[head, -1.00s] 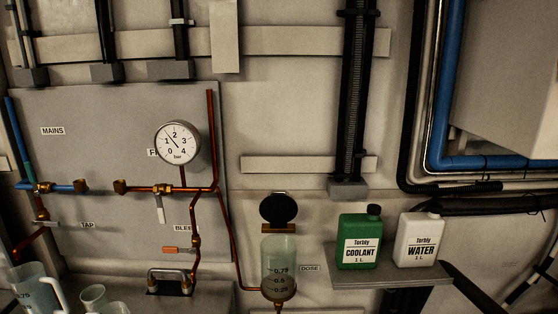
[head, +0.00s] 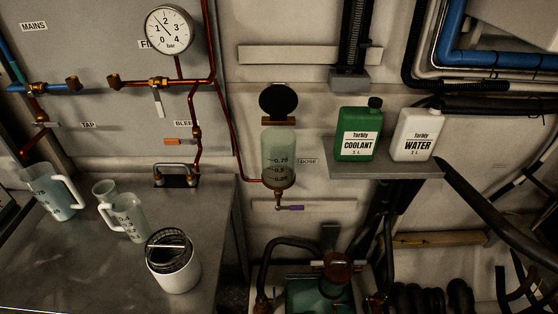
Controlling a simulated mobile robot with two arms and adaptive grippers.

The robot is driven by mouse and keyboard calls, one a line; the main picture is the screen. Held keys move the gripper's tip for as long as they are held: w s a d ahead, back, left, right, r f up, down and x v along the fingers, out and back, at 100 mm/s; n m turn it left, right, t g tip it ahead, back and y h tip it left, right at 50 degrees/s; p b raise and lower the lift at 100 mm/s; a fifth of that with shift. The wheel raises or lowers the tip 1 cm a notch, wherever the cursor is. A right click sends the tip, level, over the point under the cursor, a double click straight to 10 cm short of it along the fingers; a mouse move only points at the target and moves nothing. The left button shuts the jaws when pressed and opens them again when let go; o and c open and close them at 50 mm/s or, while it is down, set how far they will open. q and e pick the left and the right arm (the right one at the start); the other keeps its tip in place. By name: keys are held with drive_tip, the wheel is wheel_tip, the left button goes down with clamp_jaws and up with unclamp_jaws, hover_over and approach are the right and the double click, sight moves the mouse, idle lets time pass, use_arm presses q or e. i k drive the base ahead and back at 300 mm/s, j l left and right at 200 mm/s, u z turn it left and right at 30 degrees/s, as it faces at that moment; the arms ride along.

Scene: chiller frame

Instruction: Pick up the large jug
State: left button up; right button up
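The large jug (head: 47,193) stands upright at the far left of the grey bench in the head view. It is clear, with a pale blue tint low down and a pale handle on its right side. A smaller clear jug (head: 128,219) with a handle stands to its right, nearer the front. Neither of my grippers shows in the head view.
The grey bench (head: 80,275) is bare at its front left. A small beaker (head: 104,190) stands between the jugs; a white canister (head: 174,268) is at front right. Coolant (head: 358,134) and water (head: 417,135) bottles stand on a shelf.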

sight(41, 180)
drive_tip(key=k+u, duration=0.1)
drive_tip(key=u, duration=1.4)
drive_tip(key=z, duration=1.5)
drive_tip(key=u, duration=1.5)
drive_tip(key=i+j+z, duration=0.1)
drive_tip(key=j, duration=0.3)
drive_tip(key=i+j+z, duration=0.1)
drive_tip(key=j, duration=0.35)
drive_tip(key=i+j, duration=0.2)
drive_tip(key=j, duration=0.25)
drive_tip(key=i+j+z, duration=0.15)
drive_tip(key=j, duration=0.25)
drive_tip(key=i+j+z, duration=0.1)
drive_tip(key=j, duration=0.35)
